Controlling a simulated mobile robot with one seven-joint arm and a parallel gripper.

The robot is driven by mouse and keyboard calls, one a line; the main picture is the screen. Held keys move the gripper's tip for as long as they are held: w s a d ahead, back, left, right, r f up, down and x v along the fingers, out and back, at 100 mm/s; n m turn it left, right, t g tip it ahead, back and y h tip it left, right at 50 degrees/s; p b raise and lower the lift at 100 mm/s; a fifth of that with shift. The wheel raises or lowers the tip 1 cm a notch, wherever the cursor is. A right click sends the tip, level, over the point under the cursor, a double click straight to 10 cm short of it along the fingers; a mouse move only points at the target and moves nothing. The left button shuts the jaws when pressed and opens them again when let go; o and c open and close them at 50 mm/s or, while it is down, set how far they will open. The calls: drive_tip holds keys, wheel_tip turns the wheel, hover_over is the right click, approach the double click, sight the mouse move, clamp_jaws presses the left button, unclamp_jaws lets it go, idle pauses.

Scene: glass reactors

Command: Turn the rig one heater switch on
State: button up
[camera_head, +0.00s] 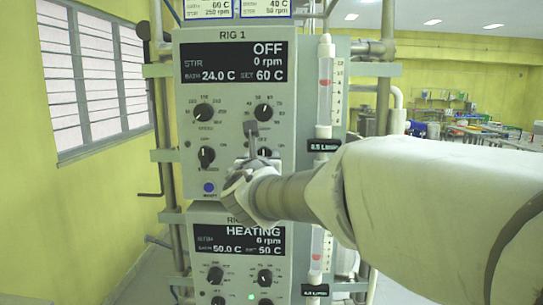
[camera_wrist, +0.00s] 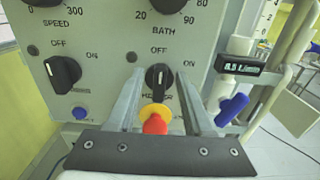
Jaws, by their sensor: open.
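The rig one panel (camera_head: 225,140) is grey, and its display (camera_head: 235,62) reads OFF, 0 rpm, 24.0 C, set 60 C. The black heater knob (camera_wrist: 160,77) is upright, its pointer toward OFF; ON is marked to its right. My gripper (camera_wrist: 161,88) is open, with one finger on each side of this knob; I cannot tell whether they touch it. The HEATER label is partly hidden. In the head view my gripper (camera_head: 257,146) is at the panel's lower right and covers part of the knob.
Another switch knob (camera_wrist: 62,75) stands left of the heater knob. A red and yellow button-like part (camera_wrist: 154,118) sits below, between my fingers. Flow tubes with a blue valve handle (camera_wrist: 232,109) are to the right. The rig two panel (camera_head: 238,255) below reads HEATING.

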clamp_jaws()
